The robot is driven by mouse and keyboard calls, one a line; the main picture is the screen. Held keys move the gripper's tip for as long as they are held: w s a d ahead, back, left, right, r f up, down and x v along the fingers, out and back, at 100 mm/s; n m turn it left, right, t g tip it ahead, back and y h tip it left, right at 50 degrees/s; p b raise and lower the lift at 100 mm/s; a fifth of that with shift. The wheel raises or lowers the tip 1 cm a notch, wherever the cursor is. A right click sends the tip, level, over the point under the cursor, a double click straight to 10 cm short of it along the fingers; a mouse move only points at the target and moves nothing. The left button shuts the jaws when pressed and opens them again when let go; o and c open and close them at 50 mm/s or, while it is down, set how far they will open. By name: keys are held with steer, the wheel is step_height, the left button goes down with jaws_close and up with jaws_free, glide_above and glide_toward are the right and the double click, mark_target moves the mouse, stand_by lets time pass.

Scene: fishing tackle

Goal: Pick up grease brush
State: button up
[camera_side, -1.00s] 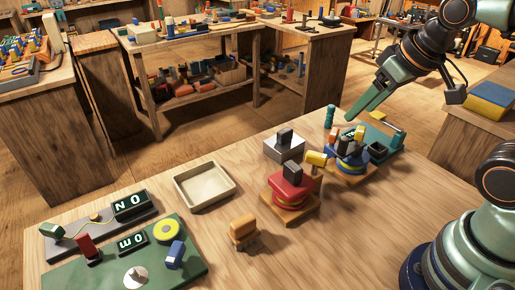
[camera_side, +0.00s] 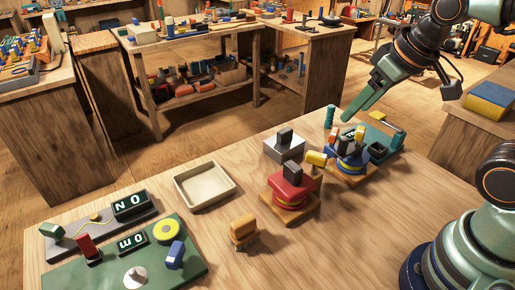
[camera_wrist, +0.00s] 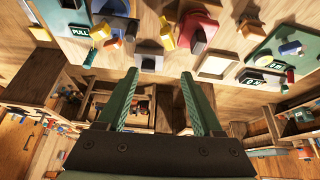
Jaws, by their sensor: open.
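The grease brush seems to be the orange block with a pale, bristle-like underside (camera_side: 242,229), standing alone on the bench's front middle. It also shows at the upper right of the wrist view (camera_wrist: 247,22). My gripper (camera_side: 350,112) hangs over the far end of the bench, well away from this block, near a teal cylinder (camera_side: 330,116). In the wrist view my gripper (camera_wrist: 160,74) has its two green fingers apart, with nothing between them.
A cream tray (camera_side: 204,204) lies left of the block. A red device (camera_side: 290,181), a blue device (camera_side: 346,157) and a grey box (camera_side: 283,150) stand between my gripper and the block. Green panel (camera_side: 80,270) at front left. Bare wood surrounds the block.

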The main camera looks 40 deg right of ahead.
steer(key=w+a+f+n+g, duration=0.1)
steer(key=w+a+n+g, duration=0.1)
steer(key=a+n, duration=0.3)
steer(key=w+a+f+n+g, duration=0.1)
steer(key=w+a+n, duration=0.25)
steer(key=a, duration=0.25)
steer(key=n+g, duration=0.2)
steer(key=n, duration=0.7)
glide_toward(243, 220)
step_height(243, 220, down, 5)
steer(key=shift+w+d+f, duration=0.1)
steer(key=shift+w, duration=0.05)
steer(key=shift+f, duration=2.65)
jaws_close()
